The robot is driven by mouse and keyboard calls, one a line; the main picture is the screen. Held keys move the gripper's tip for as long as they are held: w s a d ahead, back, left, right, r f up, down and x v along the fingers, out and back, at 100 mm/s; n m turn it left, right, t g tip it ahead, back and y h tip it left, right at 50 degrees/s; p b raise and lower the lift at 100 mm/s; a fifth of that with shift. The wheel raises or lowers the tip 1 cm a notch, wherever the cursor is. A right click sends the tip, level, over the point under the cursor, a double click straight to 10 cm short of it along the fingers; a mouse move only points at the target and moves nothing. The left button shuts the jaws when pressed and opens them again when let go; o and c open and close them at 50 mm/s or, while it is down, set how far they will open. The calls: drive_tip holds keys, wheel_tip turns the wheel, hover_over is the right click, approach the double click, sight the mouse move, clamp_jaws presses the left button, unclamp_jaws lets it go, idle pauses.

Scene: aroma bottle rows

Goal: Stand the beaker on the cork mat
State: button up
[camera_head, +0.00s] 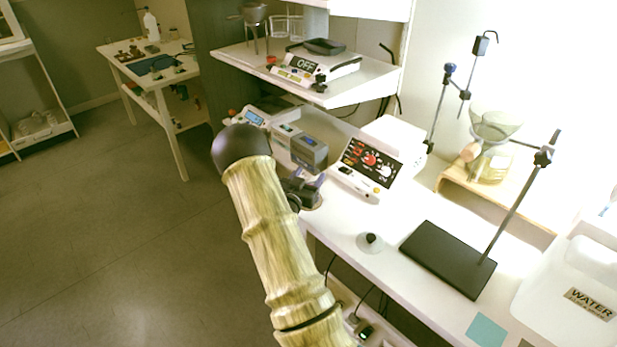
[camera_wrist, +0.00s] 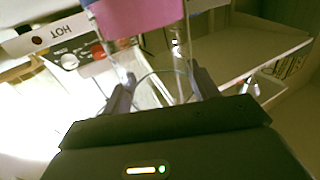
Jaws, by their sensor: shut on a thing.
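My gripper (camera_wrist: 163,92) is shut on a clear glass vessel (camera_wrist: 150,88), which looks like the beaker. A pink and purple band (camera_wrist: 140,14) shows at the top of that view, in or on the glass. In the head view my gripper (camera_head: 303,188) is a dark shape over the bench's left edge, partly hidden by my arm; the beaker is hard to make out there. A thin tan edge (camera_head: 316,205) shows just below the gripper. I cannot tell whether it is the cork mat, or whether the beaker touches anything.
A control box (camera_head: 372,162) and grey device (camera_head: 308,150) stand close behind the gripper.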

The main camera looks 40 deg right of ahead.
drive_tip(key=shift+f, duration=0.1)
drive_tip(key=o, duration=1.4)
drive_tip(key=shift+r, duration=0.25)
drive_tip(key=v, duration=1.2)
drive_tip(key=shift+f+b, duration=0.15)
drive_tip(key=shift+b, duration=0.15)
drive_tip(key=shift+w, duration=0.1)
